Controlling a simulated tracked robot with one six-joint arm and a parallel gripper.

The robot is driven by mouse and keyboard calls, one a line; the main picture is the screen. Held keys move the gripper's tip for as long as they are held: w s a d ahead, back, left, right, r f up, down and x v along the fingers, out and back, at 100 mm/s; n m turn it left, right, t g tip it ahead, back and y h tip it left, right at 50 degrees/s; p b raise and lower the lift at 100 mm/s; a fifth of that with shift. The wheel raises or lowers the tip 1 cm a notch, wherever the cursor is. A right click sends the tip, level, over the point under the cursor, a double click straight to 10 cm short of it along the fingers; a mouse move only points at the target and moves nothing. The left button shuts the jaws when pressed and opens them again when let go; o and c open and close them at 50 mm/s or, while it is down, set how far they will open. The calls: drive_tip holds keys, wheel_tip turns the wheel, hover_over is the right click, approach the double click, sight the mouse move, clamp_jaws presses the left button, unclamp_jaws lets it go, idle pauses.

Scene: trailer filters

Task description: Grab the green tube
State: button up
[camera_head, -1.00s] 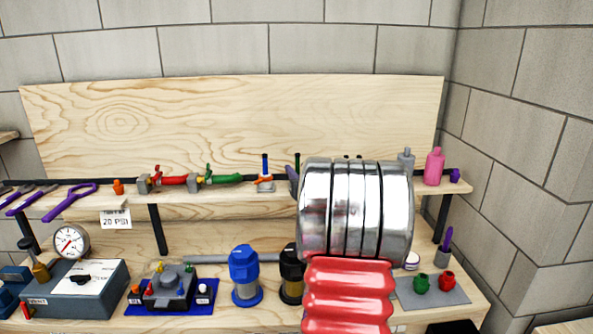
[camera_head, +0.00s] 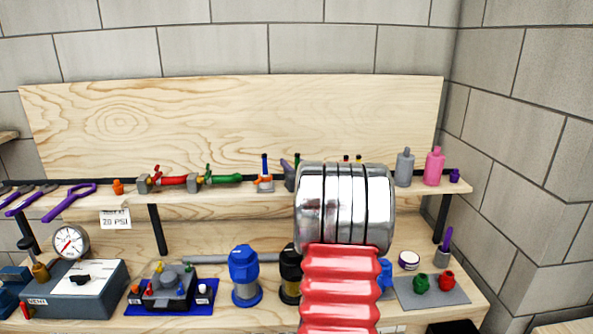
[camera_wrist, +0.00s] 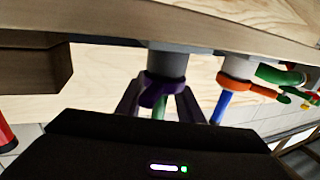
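The green tube (camera_wrist: 159,107) shows in the wrist view, where the picture is inverted; it sticks out of a purple holder (camera_wrist: 155,92) on a grey base. My gripper (camera_wrist: 157,100) is open, its two dark fingers on either side of the tube, apart from each other. I cannot tell whether either finger touches it. In the head view the tip of the green tube (camera_head: 297,159) shows at the shelf, just left of my silver wrist, which hides most of my gripper.
A blue tube (camera_head: 264,163) in an orange holder stands just left of the green tube. Green and red valves (camera_head: 222,178) lie further left on the shelf (camera_head: 225,196). Grey (camera_head: 404,168) and pink (camera_head: 434,167) bottles stand at the right. Gauges and filters fill the bench below.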

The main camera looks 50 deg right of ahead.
drive_tip(key=shift+c, duration=0.4)
clamp_jaws()
wheel_tip(320, 180, up, 10)
idle(0.8)
idle(0.4)
